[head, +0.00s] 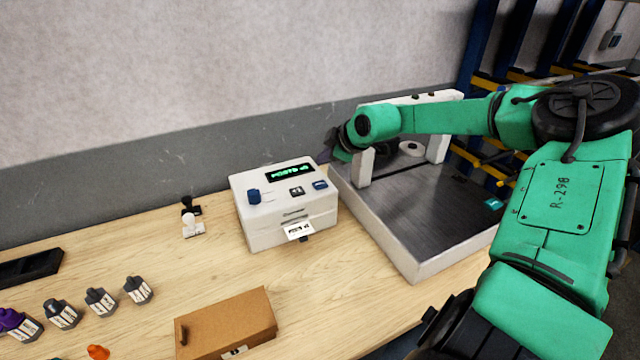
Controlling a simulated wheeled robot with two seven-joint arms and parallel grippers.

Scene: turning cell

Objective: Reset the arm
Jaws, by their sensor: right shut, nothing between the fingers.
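My right arm (560,205), green with the marking R-298, reaches in from the right. It bends over the steel-topped platform with a white frame. My right gripper (326,153) is at the far left end of the arm, near the wall, behind the white printer-like box (265,205) and beside the platform's back left corner. Its fingers are small, dark and partly hidden by the wrist, and it appears shut and empty. I cannot tell whether it touches the platform. My left gripper is not in view.
The steel-topped platform (425,215) stands under my forearm, its white frame (365,168) close to it. A printed label (298,231) sticks out of the box. Blue racking (482,45) is behind.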

